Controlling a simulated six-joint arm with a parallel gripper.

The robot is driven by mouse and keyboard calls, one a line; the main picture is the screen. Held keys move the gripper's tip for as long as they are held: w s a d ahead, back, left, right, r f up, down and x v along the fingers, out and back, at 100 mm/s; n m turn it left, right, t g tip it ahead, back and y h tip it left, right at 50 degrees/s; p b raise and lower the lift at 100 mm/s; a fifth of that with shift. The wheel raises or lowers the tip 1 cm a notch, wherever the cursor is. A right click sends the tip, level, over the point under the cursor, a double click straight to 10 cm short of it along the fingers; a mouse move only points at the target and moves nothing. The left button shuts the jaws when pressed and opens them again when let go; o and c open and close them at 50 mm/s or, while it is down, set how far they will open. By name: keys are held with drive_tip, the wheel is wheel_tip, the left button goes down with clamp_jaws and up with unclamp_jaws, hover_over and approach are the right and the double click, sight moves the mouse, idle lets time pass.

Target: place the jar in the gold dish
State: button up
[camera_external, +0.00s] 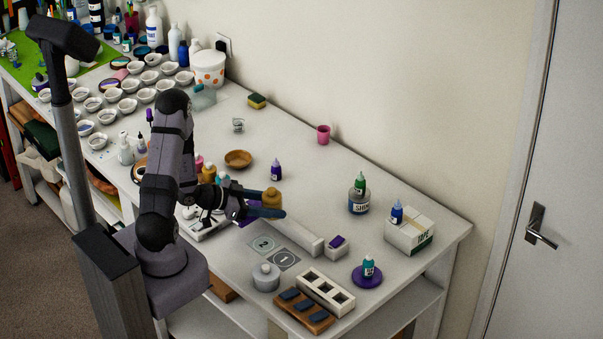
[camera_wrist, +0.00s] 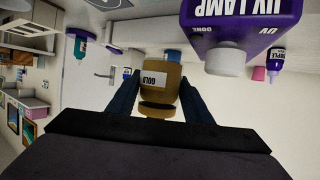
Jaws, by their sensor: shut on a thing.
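My gripper (camera_external: 266,212) is shut on a gold jar (camera_external: 271,196) and holds it over the middle of the table. In the wrist view the jar (camera_wrist: 158,78) sits between the two fingers (camera_wrist: 160,100), with a white label reading GOLD. The wrist picture looks upside down. A golden-brown round dish (camera_external: 238,157) lies on the table behind and left of the gripper, apart from the jar. It looks empty. I cannot make the dish out in the wrist view.
A small purple bottle (camera_external: 276,170) stands right of the dish. Small bottles (camera_external: 208,173) stand left of it. A pink cup (camera_external: 323,134) is farther back. The table behind the dish is fairly clear.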

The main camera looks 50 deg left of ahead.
drive_tip(key=w+a+n+t+y+b, duration=0.1)
drive_tip(key=w+a+n+y+b, duration=0.1)
drive_tip(key=w+a, duration=0.5)
drive_tip(key=w+a+n+t+y+b, duration=0.1)
drive_tip(key=w+a+n+y, duration=0.15)
drive_tip(key=a, duration=0.85)
wheel_tip(320, 180, up, 4)
drive_tip(key=n+y+b, duration=0.2)
drive_tip(key=n+y, duration=0.1)
drive_tip(key=y, duration=0.1)
hover_over(238, 163)
drive_tip(key=shift+f+p, duration=1.15)
drive_tip(key=shift+f, duration=3.95)
drive_tip(key=shift+f, duration=0.15)
